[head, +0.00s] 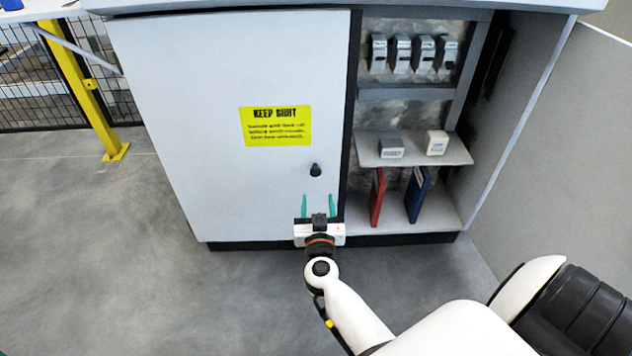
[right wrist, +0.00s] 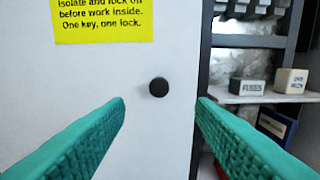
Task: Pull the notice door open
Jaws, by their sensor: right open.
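The notice door (head: 220,170) is a white sliding or hinged panel covering the left part of the cabinet. It bears a yellow "KEEP SHUT" notice (head: 276,126), whose lower part also shows in the right wrist view (right wrist: 103,18). A small black knob (head: 315,170) sits below the notice, near the door's right edge; it shows in the right wrist view (right wrist: 158,87) between the fingers. My right gripper (head: 318,205) is open and empty, its green fingers pointing at the door just below the knob in the head view. It does not touch the knob. My left gripper is not in view.
The cabinet's right part is open, with several grey switches (head: 413,54), a grey box (head: 390,148), a cream box (head: 436,143), a red binder (head: 377,197) and a blue binder (head: 417,194). A grey partition stands at right. A yellow post (head: 85,90) and fence stand left. Floor in front is clear.

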